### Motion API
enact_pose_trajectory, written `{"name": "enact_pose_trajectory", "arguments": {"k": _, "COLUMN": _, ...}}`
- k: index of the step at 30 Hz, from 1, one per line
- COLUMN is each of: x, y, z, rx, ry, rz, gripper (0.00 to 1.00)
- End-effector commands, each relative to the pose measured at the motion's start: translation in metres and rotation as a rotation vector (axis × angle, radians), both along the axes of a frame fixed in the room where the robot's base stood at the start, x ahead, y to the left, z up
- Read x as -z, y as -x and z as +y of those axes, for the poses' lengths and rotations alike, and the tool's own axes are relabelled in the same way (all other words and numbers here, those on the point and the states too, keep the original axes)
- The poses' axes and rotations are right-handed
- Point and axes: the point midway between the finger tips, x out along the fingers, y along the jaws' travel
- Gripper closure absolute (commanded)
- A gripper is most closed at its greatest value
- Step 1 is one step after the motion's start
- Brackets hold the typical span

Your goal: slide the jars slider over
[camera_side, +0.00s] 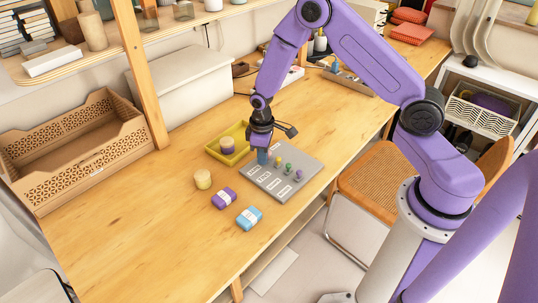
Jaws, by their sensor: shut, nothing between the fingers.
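A grey slider board (268,187) lies on the wooden table, with small coloured knobs and white labels. A yellow knob (278,161), a green knob (288,168) and a purple knob (298,174) stand in a row along its far right part. The labels are too small to read, so I cannot tell which slider is the jars one. My gripper (262,159) is shut and points down at the board's far left corner, left of the yellow knob. A blue-grey shape shows at its tips; I cannot tell whether it touches a knob there.
A yellow tray (213,151) holding a round two-tone block (227,145) lies just left of the board. A yellowish cylinder (203,179), a purple block (224,198) and a blue block (249,218) lie in front. A wooden crate (75,150) stands left. The table's near left is clear.

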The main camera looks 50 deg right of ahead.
Motion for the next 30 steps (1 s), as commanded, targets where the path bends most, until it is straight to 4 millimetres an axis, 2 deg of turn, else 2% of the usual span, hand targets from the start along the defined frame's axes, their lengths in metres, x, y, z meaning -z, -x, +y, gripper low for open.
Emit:
{"name": "enact_pose_trajectory", "arguments": {"k": 17, "x": -0.007, "y": 0.0, "z": -0.001, "rx": 0.0, "ry": 0.0, "rz": 0.001, "gripper": 1.0}}
{"name": "enact_pose_trajectory", "arguments": {"k": 30, "x": -0.007, "y": 0.0, "z": -0.016, "rx": 0.001, "ry": 0.0, "rz": 0.0, "gripper": 1.0}}
